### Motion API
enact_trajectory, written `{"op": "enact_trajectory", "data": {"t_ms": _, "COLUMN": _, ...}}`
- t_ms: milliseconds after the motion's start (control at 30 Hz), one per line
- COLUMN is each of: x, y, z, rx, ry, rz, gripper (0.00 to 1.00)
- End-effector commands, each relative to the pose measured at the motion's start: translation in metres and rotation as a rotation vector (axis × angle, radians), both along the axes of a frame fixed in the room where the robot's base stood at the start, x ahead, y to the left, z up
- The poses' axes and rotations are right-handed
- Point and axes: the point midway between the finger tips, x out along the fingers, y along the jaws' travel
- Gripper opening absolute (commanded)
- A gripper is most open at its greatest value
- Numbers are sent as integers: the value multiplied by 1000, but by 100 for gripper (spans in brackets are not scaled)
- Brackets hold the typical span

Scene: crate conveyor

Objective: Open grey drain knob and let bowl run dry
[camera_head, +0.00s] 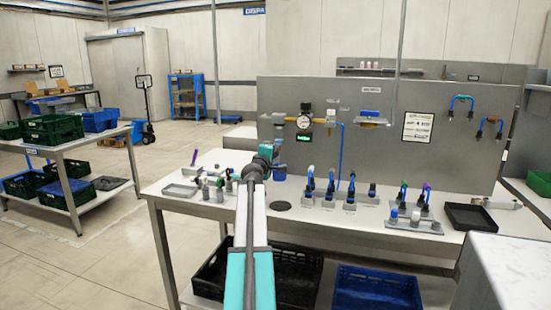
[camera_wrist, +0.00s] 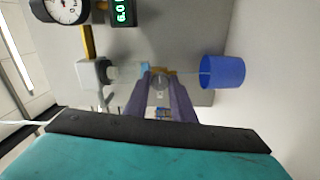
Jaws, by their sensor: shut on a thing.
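My gripper (camera_wrist: 162,80) shows in the wrist view with its two purple fingers closed on the small round grey drain knob (camera_wrist: 160,83). The fingers cover most of the knob, so how far it is turned cannot be told. The clear bowl (camera_wrist: 125,72) lies between the knob and a grey filter body (camera_wrist: 94,73), with a light blue patch near its knob end. How much liquid it holds cannot be told. In the head view my arm hides the bowl and knob.
A blue cup (camera_wrist: 222,72) stands apart from the knob on the side away from the bowl. A pressure gauge (camera_head: 304,122) and green display (camera_head: 305,136) are on the grey panel (camera_head: 375,160). Several fittings stand on the bench (camera_head: 170,205).

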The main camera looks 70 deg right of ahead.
Motion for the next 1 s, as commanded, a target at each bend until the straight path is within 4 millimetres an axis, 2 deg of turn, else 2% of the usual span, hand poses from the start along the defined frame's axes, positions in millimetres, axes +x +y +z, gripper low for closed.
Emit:
{"op": "enact_trajectory", "data": {"t_ms": 33, "x": -2, "y": 1, "z": -6, "rx": 7, "ry": -12, "rz": -5, "gripper": 0}}
{"op": "enact_trajectory", "data": {"t_ms": 567, "x": -2, "y": 1, "z": -5, "rx": 9, "ry": -37, "rz": -6, "gripper": 0}}
{"op": "enact_trajectory", "data": {"t_ms": 600, "x": -2, "y": 1, "z": -5, "rx": 9, "ry": -37, "rz": -6, "gripper": 27}}
{"op": "enact_trajectory", "data": {"t_ms": 700, "x": -2, "y": 0, "z": -4, "rx": 8, "ry": -36, "rz": -5, "gripper": 41}}
{"op": "enact_trajectory", "data": {"t_ms": 1000, "x": -2, "y": 0, "z": -2, "rx": 5, "ry": -35, "rz": -4, "gripper": 41}}
